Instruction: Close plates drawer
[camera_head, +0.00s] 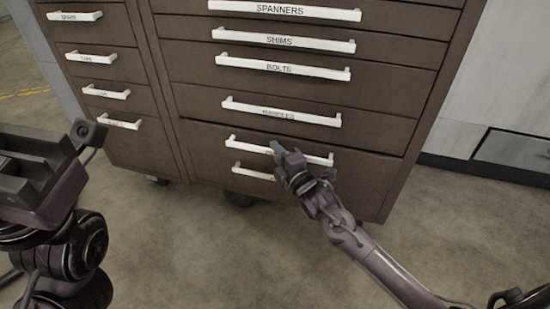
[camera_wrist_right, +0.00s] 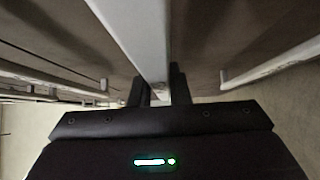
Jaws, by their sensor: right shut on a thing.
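The brown cabinet (camera_head: 300,110) has a wide stack of drawers with white bar handles. My right gripper (camera_head: 277,150) is at the white handle (camera_head: 316,159) second from the bottom in this stack, and its fingers are shut on the bar. The gripper hides most of the label there, so I cannot read it. The drawer front (camera_head: 215,148) has a dark line along its top edge and seems to stand out slightly. In the right wrist view the bar (camera_wrist_right: 135,40) runs between the dark fingers (camera_wrist_right: 160,88). My left gripper (camera_head: 35,165) is at the left edge, away from the cabinet.
Handles above read SPANNERS (camera_head: 285,10), SHIMS (camera_head: 283,40) and BOLTS (camera_head: 283,67). Another handle (camera_head: 252,173) sits just below the gripped one. A narrower drawer stack (camera_head: 100,75) stands at left. The cabinet is on casters, with open floor (camera_head: 200,240) in front.

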